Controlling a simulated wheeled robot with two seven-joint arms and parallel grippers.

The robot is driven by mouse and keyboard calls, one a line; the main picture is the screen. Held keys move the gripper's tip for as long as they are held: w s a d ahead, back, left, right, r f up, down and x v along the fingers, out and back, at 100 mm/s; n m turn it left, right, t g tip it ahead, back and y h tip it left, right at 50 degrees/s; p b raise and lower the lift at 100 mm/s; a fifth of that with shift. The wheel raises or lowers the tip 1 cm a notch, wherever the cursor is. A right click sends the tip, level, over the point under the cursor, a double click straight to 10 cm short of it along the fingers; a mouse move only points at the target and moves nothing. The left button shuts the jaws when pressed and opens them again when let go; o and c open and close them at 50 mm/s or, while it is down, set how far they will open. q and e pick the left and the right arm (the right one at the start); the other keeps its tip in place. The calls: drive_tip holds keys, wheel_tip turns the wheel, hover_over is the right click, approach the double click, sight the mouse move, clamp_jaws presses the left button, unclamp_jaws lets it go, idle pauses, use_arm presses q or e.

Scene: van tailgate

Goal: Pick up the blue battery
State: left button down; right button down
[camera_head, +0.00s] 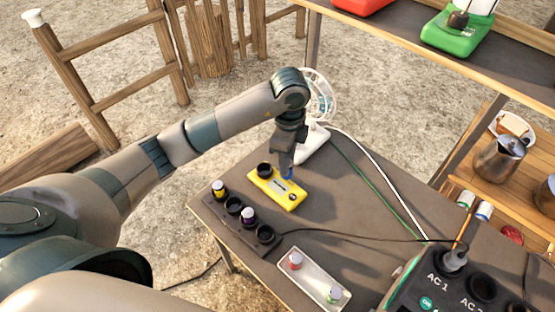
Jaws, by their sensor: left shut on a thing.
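My left gripper (285,169) points down over the yellow device (290,202) on the grey table. It is shut on the blue battery (288,176), of which only a small blue part shows between and below the fingers. The battery is at or just above the yellow device; I cannot tell whether it still touches it. The yellow device has round dark sockets at its ends. My right gripper is not in view.
A dark holder (233,225) with round sockets and batteries lies at the table's left edge. A white tray (314,281) holds a red and a green-topped battery. A white fan (314,143) stands behind the gripper. A power station (434,287) and cables occupy the right.

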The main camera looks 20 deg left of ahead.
use_arm(q)
drive_tip(key=shift+s+d+r, duration=0.25)
drive_tip(key=shift+d+r, duration=0.1)
drive_tip(key=shift+d, duration=0.1)
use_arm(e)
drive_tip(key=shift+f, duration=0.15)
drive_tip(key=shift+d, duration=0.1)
